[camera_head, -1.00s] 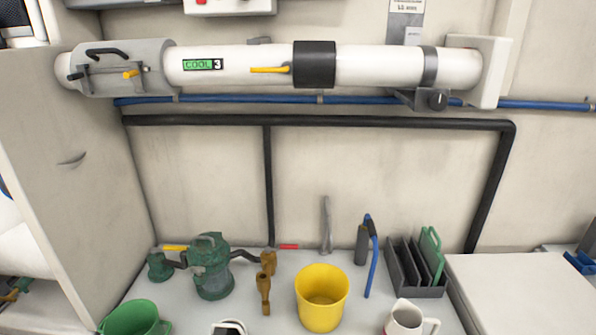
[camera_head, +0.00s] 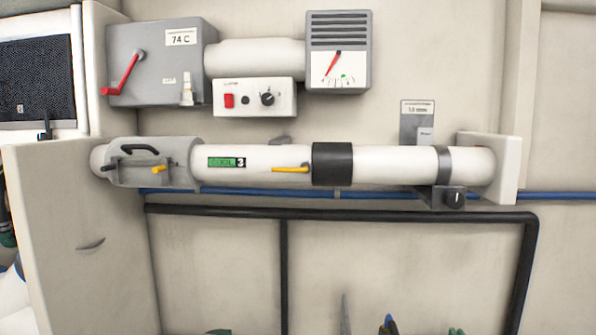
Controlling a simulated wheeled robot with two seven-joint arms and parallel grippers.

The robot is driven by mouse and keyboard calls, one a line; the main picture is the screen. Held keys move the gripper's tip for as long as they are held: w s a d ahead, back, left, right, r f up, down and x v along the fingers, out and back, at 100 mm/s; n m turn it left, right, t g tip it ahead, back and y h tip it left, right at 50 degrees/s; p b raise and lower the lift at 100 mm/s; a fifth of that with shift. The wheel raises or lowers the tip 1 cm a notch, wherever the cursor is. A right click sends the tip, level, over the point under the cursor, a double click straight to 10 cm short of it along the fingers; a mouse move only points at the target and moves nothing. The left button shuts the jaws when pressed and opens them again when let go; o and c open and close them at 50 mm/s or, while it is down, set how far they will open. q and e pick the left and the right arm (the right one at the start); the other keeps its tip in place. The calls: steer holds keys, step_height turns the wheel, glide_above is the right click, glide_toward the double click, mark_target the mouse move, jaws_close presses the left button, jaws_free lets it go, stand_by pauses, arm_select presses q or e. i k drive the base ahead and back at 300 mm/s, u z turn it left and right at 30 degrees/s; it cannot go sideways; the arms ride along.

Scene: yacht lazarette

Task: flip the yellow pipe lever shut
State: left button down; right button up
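A white horizontal pipe (camera_head: 400,164) runs along the wall. A small yellow lever (camera_head: 290,169) sits on its front, just left of a black band (camera_head: 332,164), and lies roughly along the pipe with its free end to the left. A second, shorter yellow handle (camera_head: 159,168) shows on the grey housing (camera_head: 180,150) at the pipe's left end. I cannot tell from the picture whether the lever's valve is open or shut. Neither of my grippers is in view.
Above the pipe are a grey box (camera_head: 150,40) with a red handle (camera_head: 123,76), a white switch panel (camera_head: 254,98) and a gauge (camera_head: 338,50). A blue line (camera_head: 380,195) and black piping (camera_head: 400,214) run below. A cabinet side (camera_head: 80,200) stands left.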

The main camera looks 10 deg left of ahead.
mark_target(307, 166)
steer(key=k, duration=0.5)
steer(key=z, duration=0.85)
steer(key=i, duration=0.75)
steer(key=u, duration=1)
